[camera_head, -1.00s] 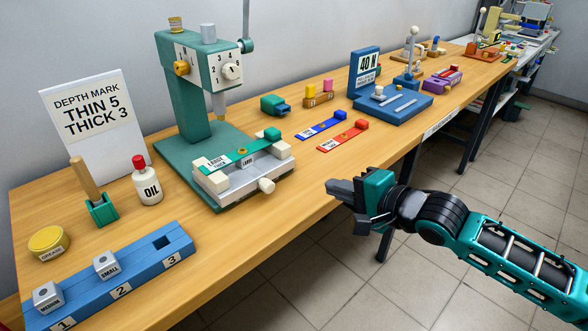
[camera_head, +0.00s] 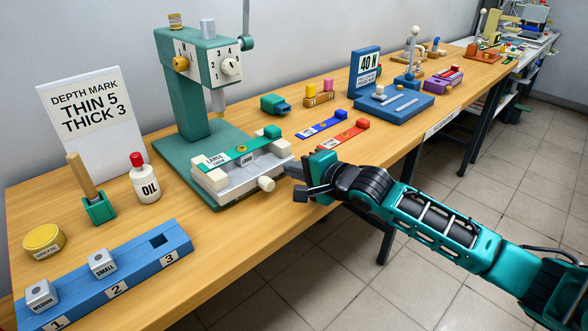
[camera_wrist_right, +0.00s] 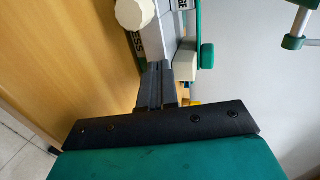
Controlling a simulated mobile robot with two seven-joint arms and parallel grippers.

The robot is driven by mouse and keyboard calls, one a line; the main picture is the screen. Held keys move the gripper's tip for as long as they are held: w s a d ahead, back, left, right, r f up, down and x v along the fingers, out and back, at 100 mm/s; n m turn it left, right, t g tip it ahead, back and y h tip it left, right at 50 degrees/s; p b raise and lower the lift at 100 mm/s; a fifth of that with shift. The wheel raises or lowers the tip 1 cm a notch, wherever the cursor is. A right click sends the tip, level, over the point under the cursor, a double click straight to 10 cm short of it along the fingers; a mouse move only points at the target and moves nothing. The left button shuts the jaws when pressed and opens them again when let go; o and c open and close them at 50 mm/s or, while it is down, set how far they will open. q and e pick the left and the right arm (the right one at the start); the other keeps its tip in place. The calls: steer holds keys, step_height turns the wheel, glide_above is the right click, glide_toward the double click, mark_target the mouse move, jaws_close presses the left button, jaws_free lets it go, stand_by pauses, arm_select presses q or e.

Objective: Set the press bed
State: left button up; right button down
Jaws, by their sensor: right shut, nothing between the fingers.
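The green press (camera_head: 182,95) stands on the bench. A cream knob (camera_head: 266,183) sticks out of the bed's front. My right gripper (camera_head: 288,177) is shut and empty, just right of the knob at the bench's front edge. In the right wrist view the shut fingers (camera_wrist_right: 152,85) point at the bed, with the knob (camera_wrist_right: 130,12) to their upper left. I cannot tell whether they touch the bed. My left gripper is out of view.
A blue rack (camera_head: 130,290) at front left holds MEDIUM (camera_head: 40,295) and SMALL (camera_head: 102,264) blocks; slot 3 is empty. An oil bottle (camera_head: 145,182) and a depth sign (camera_head: 85,110) stand left of the press. Blue (camera_head: 320,127) and red (camera_head: 342,136) strips lie right.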

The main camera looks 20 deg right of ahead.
mark_target(269, 153)
steer(key=shift+w+a, duration=0.1)
steer(key=shift+w, duration=0.1)
steer(key=w+p, duration=0.1)
steer(key=w, duration=0.1)
steer(key=w+a+p, duration=0.1)
steer(key=shift+w+a+r, duration=0.1)
steer(key=shift+w+r, duration=0.1)
steer(key=shift+w, duration=0.15)
steer(key=x, duration=0.4)
steer(key=shift+w+r+b, duration=0.1)
steer(key=shift+r+b, duration=0.2)
steer(key=shift+r, duration=0.1)
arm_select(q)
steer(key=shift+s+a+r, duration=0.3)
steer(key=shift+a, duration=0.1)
arm_select(e)
steer(key=shift+r, duration=0.1)
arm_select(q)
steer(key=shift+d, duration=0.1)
arm_select(e)
steer(key=shift+a, duration=0.1)
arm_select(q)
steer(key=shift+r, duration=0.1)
